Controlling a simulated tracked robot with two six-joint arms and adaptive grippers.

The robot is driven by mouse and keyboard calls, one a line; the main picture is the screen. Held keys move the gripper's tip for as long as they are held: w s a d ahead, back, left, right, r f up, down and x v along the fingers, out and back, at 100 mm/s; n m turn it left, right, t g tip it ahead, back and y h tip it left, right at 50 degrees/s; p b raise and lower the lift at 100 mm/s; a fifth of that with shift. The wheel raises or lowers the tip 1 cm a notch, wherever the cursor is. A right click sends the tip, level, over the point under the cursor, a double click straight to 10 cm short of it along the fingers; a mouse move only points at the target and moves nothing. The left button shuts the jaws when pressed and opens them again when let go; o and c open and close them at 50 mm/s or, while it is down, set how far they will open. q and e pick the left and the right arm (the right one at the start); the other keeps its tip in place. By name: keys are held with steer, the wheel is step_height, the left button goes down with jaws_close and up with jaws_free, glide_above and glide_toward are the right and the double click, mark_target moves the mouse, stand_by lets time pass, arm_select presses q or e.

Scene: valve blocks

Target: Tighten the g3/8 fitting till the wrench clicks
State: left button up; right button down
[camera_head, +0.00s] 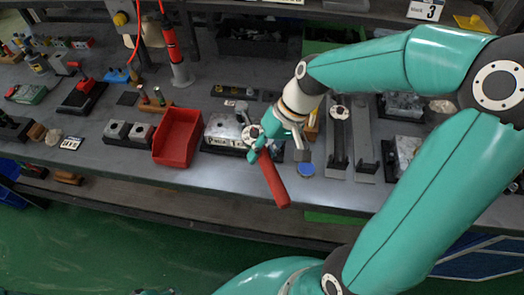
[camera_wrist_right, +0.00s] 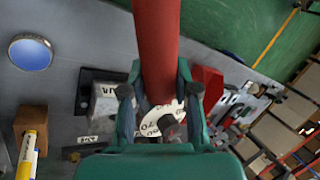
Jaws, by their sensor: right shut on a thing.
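My right gripper (camera_head: 262,140) is shut on the wrench, whose red handle (camera_head: 273,182) slants down toward the bench's front edge. In the right wrist view the red handle (camera_wrist_right: 157,45) runs up between the fingers (camera_wrist_right: 158,97). A grey metal block (camera_head: 222,127) with a white lettered label stands just left of the gripper; it shows in the wrist view (camera_wrist_right: 105,103) beside the left finger. A white lettered disc with a dark knob (camera_wrist_right: 168,126) lies beyond the fingers. The fitting and the wrench's head are not clear. At the head view's bottom edge a dark and teal sliver shows, perhaps my left gripper.
A red bin (camera_head: 178,137) stands left of the block. A blue round disc (camera_head: 306,170) lies right of the wrench. Two grey upright-ended brackets (camera_head: 338,150) stand further right. A red-handled tool (camera_head: 171,45) hangs at the back. The floor in front is clear.

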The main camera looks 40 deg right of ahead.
steer(key=shift+f+b, duration=1.6)
steer(key=shift+f, duration=0.15)
steer(key=shift+a, duration=0.1)
steer(key=shift+w+a+m+t, duration=0.3)
steer(key=shift+a+m, duration=0.15)
steer(key=shift+a, duration=0.1)
steer(key=shift+w+a+m+t, duration=0.2)
steer(key=shift+w+a+m, duration=0.05)
steer(key=shift+a+m, duration=0.25)
steer(key=shift+w+a, duration=0.1)
steer(key=shift+a, duration=0.05)
steer(key=shift+w+a+m+t+h+p, duration=0.35)
steer(key=shift+w+a+m+p, duration=0.25)
steer(key=shift+a+m+p, duration=0.25)
steer(key=shift+a+r, duration=0.1)
